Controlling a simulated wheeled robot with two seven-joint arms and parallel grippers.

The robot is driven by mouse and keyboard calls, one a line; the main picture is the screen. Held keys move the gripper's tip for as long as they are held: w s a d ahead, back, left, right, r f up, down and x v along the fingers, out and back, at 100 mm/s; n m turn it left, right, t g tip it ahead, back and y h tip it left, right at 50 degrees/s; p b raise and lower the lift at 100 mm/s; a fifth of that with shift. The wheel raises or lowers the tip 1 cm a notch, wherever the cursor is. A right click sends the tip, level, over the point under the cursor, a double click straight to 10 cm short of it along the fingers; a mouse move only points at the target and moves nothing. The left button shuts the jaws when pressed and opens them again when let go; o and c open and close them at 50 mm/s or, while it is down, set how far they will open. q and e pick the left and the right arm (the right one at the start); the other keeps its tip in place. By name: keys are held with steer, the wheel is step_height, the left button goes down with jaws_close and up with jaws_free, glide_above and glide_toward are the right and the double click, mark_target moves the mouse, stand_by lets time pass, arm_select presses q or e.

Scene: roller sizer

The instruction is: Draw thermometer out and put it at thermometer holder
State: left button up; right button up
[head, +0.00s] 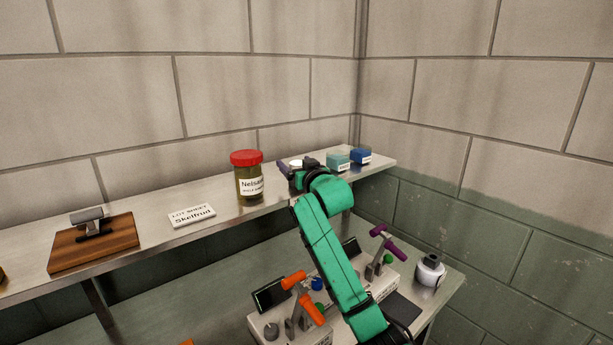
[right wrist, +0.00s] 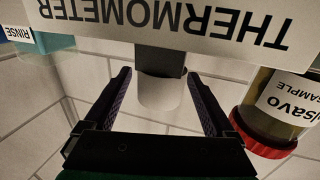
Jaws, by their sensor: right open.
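In the right wrist view, which is upside down, a pale plate lettered THERMOMETER (right wrist: 185,22) fills the top. A dark grey piece with a rounded white end, seemingly the thermometer (right wrist: 160,93), projects from it. My right gripper (right wrist: 158,72) is open, with one dark finger on each side of this piece; contact is not visible. In the head view my right gripper (head: 291,177) is at the shelf, right of the red-lidded jar, and largely hides the thermometer spot. No separate thermometer holder is identifiable. My left gripper is out of view.
On the shelf (head: 140,250) stand a wooden block with a dark stand (head: 92,245), a lot sheet card (head: 192,216), a red-lidded jar (head: 248,178), and teal (head: 338,160) and blue (head: 361,156) blocks. Below are orange-handled (head: 304,298) and purple-handled (head: 381,245) devices and a white bottle (head: 430,271).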

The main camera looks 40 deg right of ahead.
steer(key=b+v, duration=0.4)
steer(key=v, duration=0.9)
steer(key=shift+w+r, duration=0.1)
